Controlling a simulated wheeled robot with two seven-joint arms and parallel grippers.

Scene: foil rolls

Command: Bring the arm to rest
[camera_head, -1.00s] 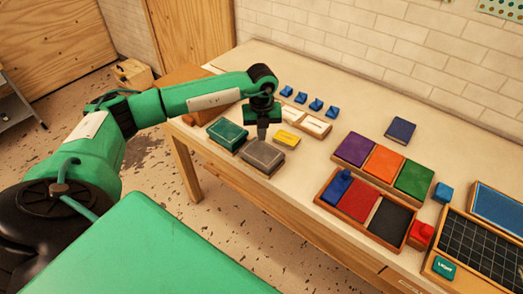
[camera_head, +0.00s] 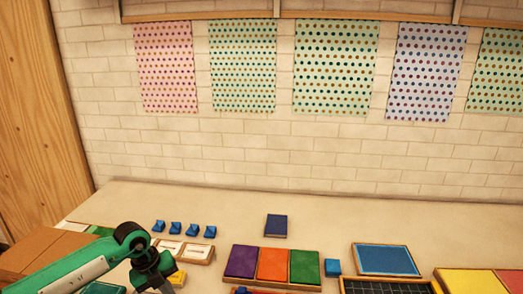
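My green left arm (camera_head: 82,272) comes in from the lower left of the head view, over the left part of the table (camera_head: 330,209). Its dark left gripper (camera_head: 163,287) points down near the bottom edge, beside a yellow block (camera_head: 178,277). The fingertips are small and partly cut off by the frame, so I cannot tell whether they are open or shut. My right arm and gripper are not in view.
Several small blue pieces (camera_head: 176,228) and a white-topped tray (camera_head: 198,253) lie near the gripper. A dark blue block (camera_head: 276,226) and a tray of purple, orange and green pads (camera_head: 272,265) lie to the right. The table's back strip is mostly clear.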

